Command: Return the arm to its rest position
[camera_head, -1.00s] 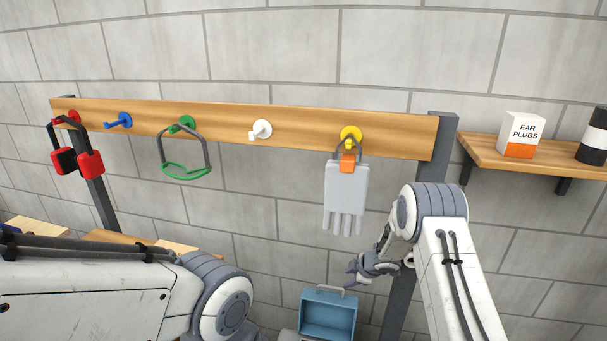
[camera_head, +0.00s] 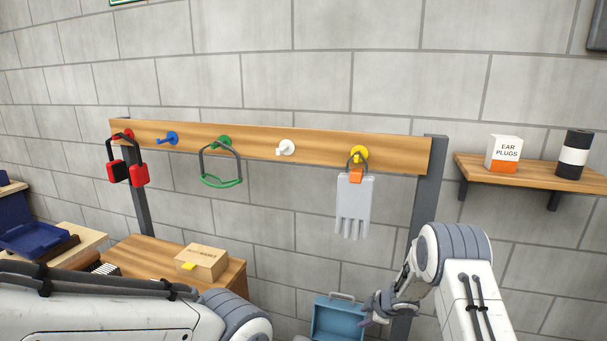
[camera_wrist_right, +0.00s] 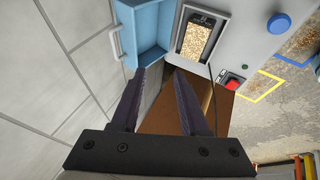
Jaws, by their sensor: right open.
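My right arm comes up from the bottom right in the head view. Its gripper (camera_head: 374,312) is low, in front of the right post and beside the blue open box (camera_head: 338,318). In the right wrist view the two dark fingers of the right gripper (camera_wrist_right: 160,78) are apart, with nothing between them. The blue box (camera_wrist_right: 148,28) shows beyond the fingertips there. My left arm lies across the bottom left of the head view; its gripper is out of frame.
A wooden board (camera_head: 315,146) on posts carries red earmuffs (camera_head: 139,175), green-rimmed goggles (camera_head: 221,182) and grey gloves (camera_head: 354,208). The blue hook (camera_head: 172,139) and white hook (camera_head: 286,147) are bare. A shelf (camera_head: 530,172) is at right; a cardboard box (camera_head: 203,262) sits on a wooden surface at left.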

